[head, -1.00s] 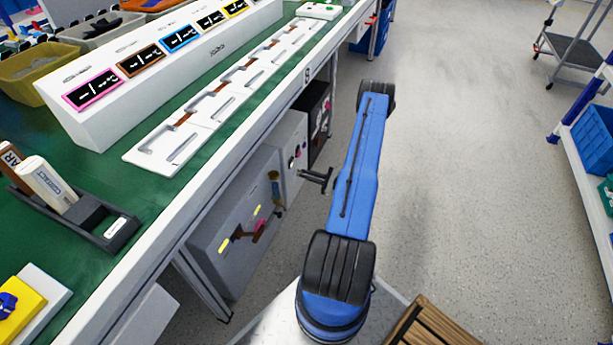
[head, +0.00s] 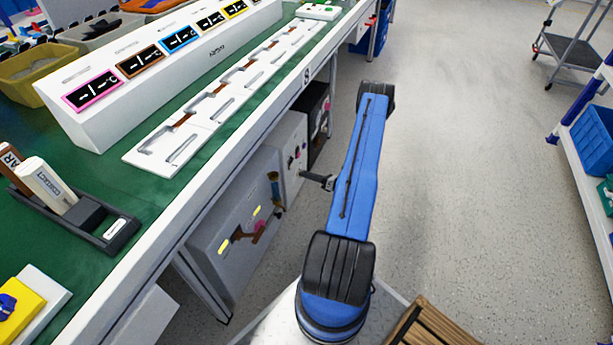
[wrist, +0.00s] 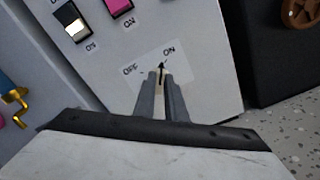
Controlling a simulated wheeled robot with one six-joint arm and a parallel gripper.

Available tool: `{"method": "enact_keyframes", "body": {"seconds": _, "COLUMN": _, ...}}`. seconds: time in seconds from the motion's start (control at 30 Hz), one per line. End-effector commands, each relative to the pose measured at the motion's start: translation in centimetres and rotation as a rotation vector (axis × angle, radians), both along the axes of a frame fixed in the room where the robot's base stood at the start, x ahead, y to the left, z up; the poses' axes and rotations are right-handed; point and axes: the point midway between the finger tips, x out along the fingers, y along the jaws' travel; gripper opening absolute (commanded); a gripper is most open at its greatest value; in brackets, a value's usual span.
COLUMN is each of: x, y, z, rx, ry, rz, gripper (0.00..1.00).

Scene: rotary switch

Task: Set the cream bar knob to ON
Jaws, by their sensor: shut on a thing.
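The cream bar knob (wrist: 160,78) is on a light grey panel (wrist: 205,70), mostly hidden between my fingers. A black arrow at the knob points up in the wrist view, close to the ON label (wrist: 169,50). The OFF label (wrist: 130,69) is to its left. My gripper (wrist: 161,82) is shut on the knob from the front. In the head view my gripper (head: 308,177) reaches the panel under the bench, and the knob itself cannot be made out there.
A black-and-white rocker switch (wrist: 72,20) and a pink switch (wrist: 119,7) are up and left of the knob. A dark cabinet (wrist: 275,60) stands to the right. The bench (head: 190,205) overhangs the panels. The floor to the right is open.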

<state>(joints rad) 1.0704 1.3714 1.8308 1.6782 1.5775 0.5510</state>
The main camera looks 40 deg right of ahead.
Motion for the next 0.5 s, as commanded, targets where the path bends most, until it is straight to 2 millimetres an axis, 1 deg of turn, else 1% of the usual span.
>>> {"method": "enact_keyframes", "body": {"seconds": 0.2, "x": -0.02, "y": -0.07, "z": -0.11, "rx": 0.106, "ry": 0.045, "rz": -0.002, "gripper": 0.00}}
{"method": "enact_keyframes", "body": {"seconds": 0.5, "x": -0.02, "y": -0.11, "z": -0.14, "rx": 0.170, "ry": 0.071, "rz": -0.002, "gripper": 0.00}}
